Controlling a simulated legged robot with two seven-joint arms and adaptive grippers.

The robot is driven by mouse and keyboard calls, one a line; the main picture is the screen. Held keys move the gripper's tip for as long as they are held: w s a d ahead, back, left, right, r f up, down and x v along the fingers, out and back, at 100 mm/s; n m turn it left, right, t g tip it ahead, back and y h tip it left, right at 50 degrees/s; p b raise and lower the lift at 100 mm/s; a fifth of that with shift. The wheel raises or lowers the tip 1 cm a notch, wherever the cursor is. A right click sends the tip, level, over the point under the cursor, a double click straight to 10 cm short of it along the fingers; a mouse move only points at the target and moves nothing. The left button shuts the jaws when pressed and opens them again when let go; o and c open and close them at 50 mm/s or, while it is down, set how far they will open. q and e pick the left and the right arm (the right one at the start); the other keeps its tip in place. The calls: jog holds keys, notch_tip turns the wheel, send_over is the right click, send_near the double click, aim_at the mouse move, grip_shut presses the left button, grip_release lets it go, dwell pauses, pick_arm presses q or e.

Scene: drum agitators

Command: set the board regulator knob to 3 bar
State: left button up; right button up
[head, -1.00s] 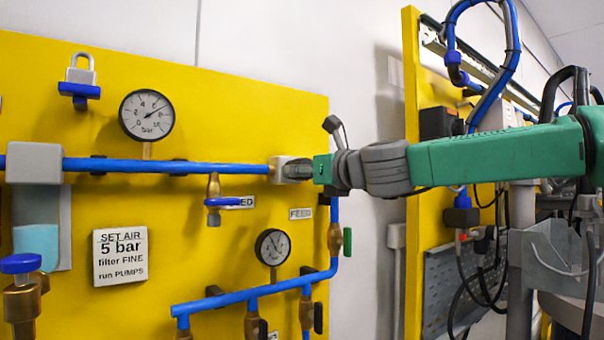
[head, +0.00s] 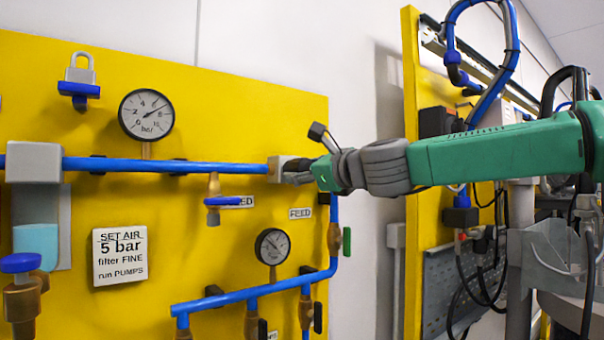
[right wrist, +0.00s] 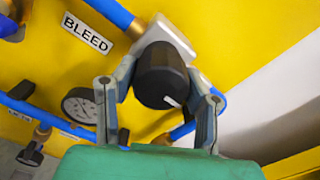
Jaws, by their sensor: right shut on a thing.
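The regulator knob (right wrist: 162,75) is a black cylinder with a white mark near its lower edge in the right wrist view. It sits on the grey regulator body (head: 275,169) at the right end of the upper blue pipe. My right gripper (right wrist: 160,88) has one finger on each side of the knob and is shut on it. In the head view the gripper (head: 300,171) hides the knob. A small round gauge (head: 272,246) is below the regulator; its needle points up and left, its numbers too small to read. My left gripper is not in view.
A larger bar gauge (head: 146,114) stands above the upper pipe, its needle toward the upper right. A white sign (head: 120,256) reads "SET AIR 5 bar". Blue pipes and valves surround the regulator. White wall lies right of the yellow board.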

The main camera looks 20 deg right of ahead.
dwell(0.4)
jog(key=o, duration=1.1)
jog(key=shift+o, duration=0.2)
jog(key=shift+d, duration=0.1)
jog(key=v, duration=1.1)
jog(key=shift+s+d, duration=0.2)
jog(key=shift+s, duration=0.15)
jog(key=shift+a, duration=0.1)
